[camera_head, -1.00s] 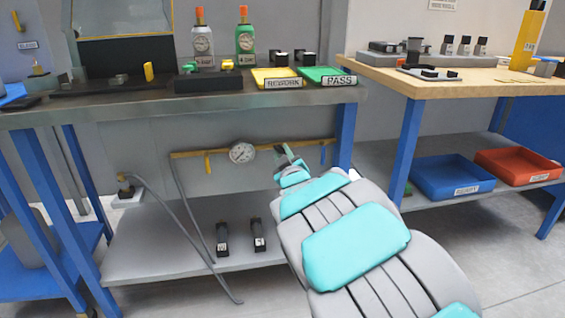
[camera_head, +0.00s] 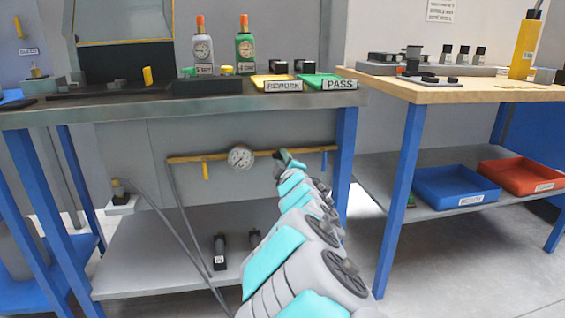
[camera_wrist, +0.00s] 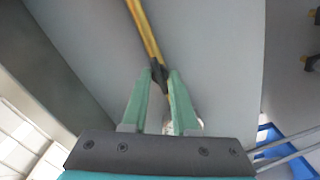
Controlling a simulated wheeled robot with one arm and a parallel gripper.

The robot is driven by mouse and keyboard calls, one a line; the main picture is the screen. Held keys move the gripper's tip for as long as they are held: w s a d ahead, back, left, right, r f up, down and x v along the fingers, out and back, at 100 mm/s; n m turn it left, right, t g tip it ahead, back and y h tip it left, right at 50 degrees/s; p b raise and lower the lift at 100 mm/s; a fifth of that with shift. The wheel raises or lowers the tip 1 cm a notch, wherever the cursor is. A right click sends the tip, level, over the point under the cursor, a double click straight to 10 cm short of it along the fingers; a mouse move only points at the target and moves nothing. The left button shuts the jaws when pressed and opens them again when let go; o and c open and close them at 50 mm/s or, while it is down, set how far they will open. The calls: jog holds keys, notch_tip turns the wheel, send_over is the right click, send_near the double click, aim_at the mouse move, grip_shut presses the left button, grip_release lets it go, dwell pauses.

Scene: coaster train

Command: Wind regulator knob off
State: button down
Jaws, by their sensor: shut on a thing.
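The regulator knob (camera_wrist: 158,73) is a small dark piece on the brass pipe (camera_wrist: 145,28), seen between my fingertips in the wrist view. My gripper (camera_wrist: 164,78) has green fingers and is shut on the knob. In the head view my gripper (camera_head: 283,157) is at the pipe (camera_head: 212,158) under the workbench, right of the round white gauge (camera_head: 241,158). The gripper mostly hides the knob there. The knob's turn angle cannot be told.
The bench top (camera_head: 130,108) is above my gripper, with a blue leg (camera_head: 345,150) to its right. A yellow lever (camera_head: 205,171) hangs from the pipe left of the gauge. The lower shelf (camera_head: 150,260) holds two dark cylindrical items.

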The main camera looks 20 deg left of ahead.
dwell(0.3)
jog(key=c, duration=0.7)
grip_release()
jog(key=shift+v, duration=3.9)
